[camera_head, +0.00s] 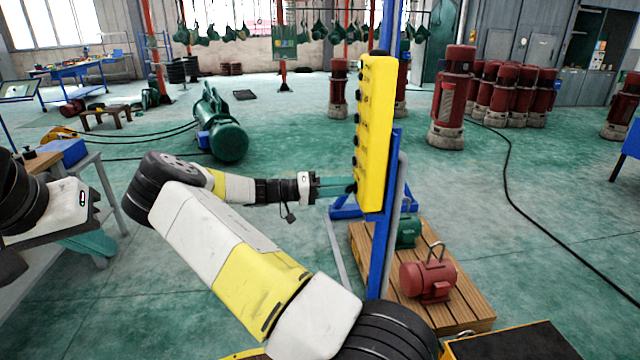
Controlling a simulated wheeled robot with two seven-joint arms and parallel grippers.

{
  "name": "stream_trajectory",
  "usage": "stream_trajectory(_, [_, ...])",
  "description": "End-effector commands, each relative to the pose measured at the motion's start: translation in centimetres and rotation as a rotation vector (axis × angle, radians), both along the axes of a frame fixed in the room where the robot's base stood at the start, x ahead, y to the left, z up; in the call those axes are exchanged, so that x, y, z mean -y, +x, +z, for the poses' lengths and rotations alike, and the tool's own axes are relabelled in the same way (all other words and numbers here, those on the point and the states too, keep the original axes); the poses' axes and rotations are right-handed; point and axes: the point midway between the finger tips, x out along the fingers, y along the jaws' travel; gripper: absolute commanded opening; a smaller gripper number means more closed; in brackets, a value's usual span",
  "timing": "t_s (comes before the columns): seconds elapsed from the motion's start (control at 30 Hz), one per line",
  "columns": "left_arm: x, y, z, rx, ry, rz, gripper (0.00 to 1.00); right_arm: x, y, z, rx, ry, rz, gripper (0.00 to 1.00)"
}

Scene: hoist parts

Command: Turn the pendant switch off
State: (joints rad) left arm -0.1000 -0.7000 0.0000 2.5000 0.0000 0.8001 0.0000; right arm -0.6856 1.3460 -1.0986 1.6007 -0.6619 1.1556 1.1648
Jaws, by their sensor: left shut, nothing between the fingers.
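The pendant switch is a tall yellow box (375,135) on a blue upright post, with a column of dark buttons along its left face. My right gripper (350,187) reaches it from the left. Its teal fingertips are at the lowest button and seem to touch or nearly touch it; the contact point is too small to tell, as is any gap between the fingers. My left gripper (88,243) is at the far left, away from the pendant, shut and empty, with its teal fingers low beside a grey stand.
A wooden pallet (470,311) with a red motor (428,280) and a green motor (408,232) lies at the post's foot. A green hoist (222,135) lies on the floor behind my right arm. Red cylinders (453,97) stand at the back right. A black cable crosses the right floor.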

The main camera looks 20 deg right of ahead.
Motion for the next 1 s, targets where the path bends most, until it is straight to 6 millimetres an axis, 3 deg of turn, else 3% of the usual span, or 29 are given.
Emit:
stream_trajectory(0.47, [0.00,0.00,0.00,0.000,0.000,0.000,0.00,-0.02,0.00,-0.09,-0.085,0.024,-0.002,0.00])
stream_trajectory(1.0, [0.00,0.00,0.00,0.000,0.000,0.000,0.00,-0.01,0.01,-0.38,-0.541,0.134,-0.001,0.00])
